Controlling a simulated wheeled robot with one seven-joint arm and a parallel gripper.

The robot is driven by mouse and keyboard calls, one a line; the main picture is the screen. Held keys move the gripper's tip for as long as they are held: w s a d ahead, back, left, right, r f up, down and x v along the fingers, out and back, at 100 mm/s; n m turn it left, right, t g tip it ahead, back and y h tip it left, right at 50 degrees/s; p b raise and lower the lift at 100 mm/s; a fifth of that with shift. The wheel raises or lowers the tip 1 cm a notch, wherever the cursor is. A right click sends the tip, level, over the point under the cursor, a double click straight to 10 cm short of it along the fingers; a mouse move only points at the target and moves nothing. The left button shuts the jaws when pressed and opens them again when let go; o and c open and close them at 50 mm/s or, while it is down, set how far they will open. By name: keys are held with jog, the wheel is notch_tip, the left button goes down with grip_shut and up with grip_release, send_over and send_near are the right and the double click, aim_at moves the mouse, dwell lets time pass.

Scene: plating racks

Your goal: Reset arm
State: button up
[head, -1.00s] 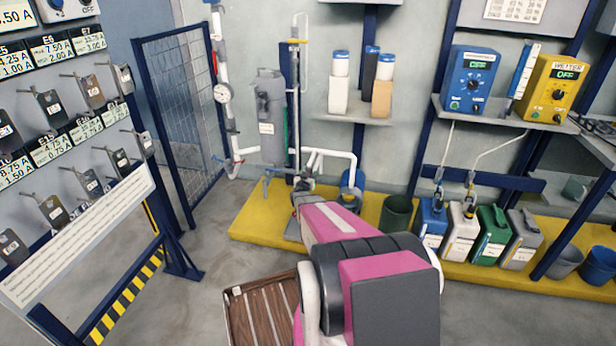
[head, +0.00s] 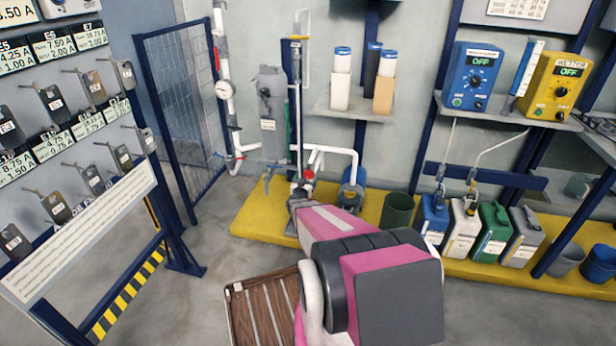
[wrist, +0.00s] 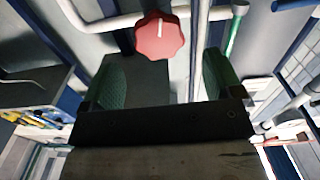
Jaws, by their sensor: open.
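My arm, pink and dark grey, reaches forward over the floor in the head view. My gripper (wrist: 160,80) shows in the wrist view with two green-padded fingers spread apart and nothing between them. A red knob (wrist: 160,37) on the white piping lies beyond the fingertips, apart from them. The red knob also shows in the head view (head: 309,175), just above the end of my arm. My fingers are too small and hidden to make out in the head view.
White piping (head: 335,151) and a grey filter housing (head: 271,115) stand behind a yellow platform (head: 262,215). Several jugs (head: 464,232) stand at right. A slatted brown crate (head: 262,308) is below my arm.

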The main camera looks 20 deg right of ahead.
jog(key=v, duration=0.3)
dwell(0.4)
jog(key=s+a+r+n+g+y, duration=0.3)
jog(key=a+y, duration=0.2)
jog(key=a, duration=0.2)
jog(key=s+a+r+n+g+y, duration=0.2)
jog(key=s+a+n+y, duration=0.1)
jog(key=a+y, duration=0.4)
jog(key=s+a+r+g+h, duration=0.1)
jog(key=s+g, duration=0.4)
jog(key=s, duration=0.5)
jog(key=s+a+r+g+h, duration=0.1)
jog(key=s+a+r+g, duration=0.2)
jog(key=s, duration=0.6)
notch_tip(320, 180, up, 3)
jog(key=shift+s+f+n+g, duration=0.1)
jog(key=shift+s+n+g, duration=0.25)
jog(key=shift+g, duration=0.65)
